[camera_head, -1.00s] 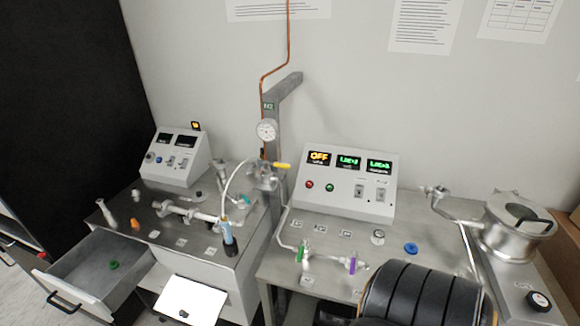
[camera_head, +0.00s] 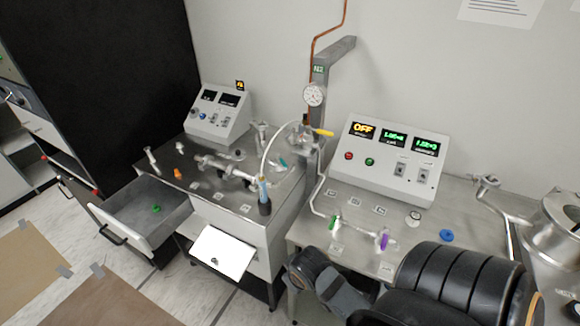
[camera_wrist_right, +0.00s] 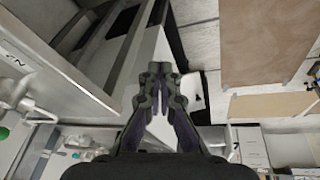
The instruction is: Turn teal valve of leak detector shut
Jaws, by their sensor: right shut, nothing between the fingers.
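The teal valve (camera_head: 283,163) is a small teal handle on the pipework of the left bench, behind a clear hose and a blue-grey upright tube. Its exact angle is too small to tell. The grey console (camera_head: 220,114) with dark displays stands at the back of that bench. My right gripper (camera_wrist_right: 158,108) is shut and empty in the right wrist view, away from the valve. In the head view my right arm reaches in from the lower right, in front of the right bench. My left gripper is not in view.
An open drawer (camera_head: 118,236) with a green piece (camera_head: 156,209) juts from the left bench. A yellow-handled valve (camera_head: 322,132) and gauge (camera_head: 314,95) stand between benches. Green (camera_head: 335,222) and purple (camera_head: 384,241) valves sit on the right bench.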

